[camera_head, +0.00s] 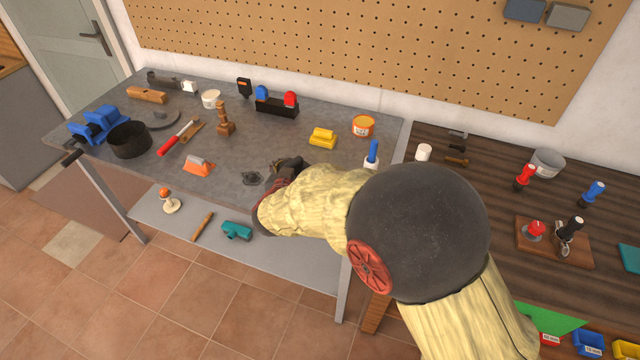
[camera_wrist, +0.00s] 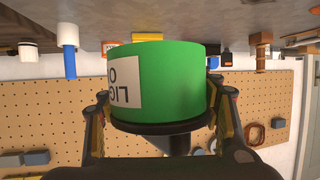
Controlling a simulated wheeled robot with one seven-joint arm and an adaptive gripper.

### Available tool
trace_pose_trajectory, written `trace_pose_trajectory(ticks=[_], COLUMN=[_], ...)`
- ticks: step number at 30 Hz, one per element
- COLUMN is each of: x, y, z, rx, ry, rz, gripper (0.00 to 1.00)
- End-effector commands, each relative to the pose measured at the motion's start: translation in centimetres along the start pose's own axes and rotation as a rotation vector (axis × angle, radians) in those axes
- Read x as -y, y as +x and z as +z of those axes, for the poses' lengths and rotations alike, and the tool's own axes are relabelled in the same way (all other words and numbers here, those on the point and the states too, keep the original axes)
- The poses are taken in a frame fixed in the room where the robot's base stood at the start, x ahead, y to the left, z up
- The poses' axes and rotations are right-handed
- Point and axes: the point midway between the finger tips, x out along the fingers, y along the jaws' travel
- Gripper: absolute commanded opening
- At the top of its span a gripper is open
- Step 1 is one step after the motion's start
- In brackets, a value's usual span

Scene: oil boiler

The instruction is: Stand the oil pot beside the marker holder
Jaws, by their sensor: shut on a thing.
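My gripper (camera_head: 286,170) reaches over the front part of the grey workbench. In the wrist view, which is upside down, my gripper (camera_wrist: 160,105) is shut around a green pot (camera_wrist: 175,72) with a white label starting "LIG". This looks like the oil pot. It appears upright, with a dark rim; in the head view my gripper and arm hide it. I cannot tell whether its base touches the bench. A black block with a blue and a red piece (camera_head: 277,107), possibly the marker holder, stands at the back of the bench.
Bare bench (camera_head: 275,140) lies between the block and my gripper.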

Motion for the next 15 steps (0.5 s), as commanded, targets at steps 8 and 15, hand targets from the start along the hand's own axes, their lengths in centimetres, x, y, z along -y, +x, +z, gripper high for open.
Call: trace_pose_trajectory(ticks=[8, 15], x=[-4.9, -7.0], y=[3.9, 6.0], z=[2.5, 4.5], rx=[-0.001, -0.002], ry=[0.001, 0.001], rz=[0.002, 0.0], gripper=[0.17, 0.17])
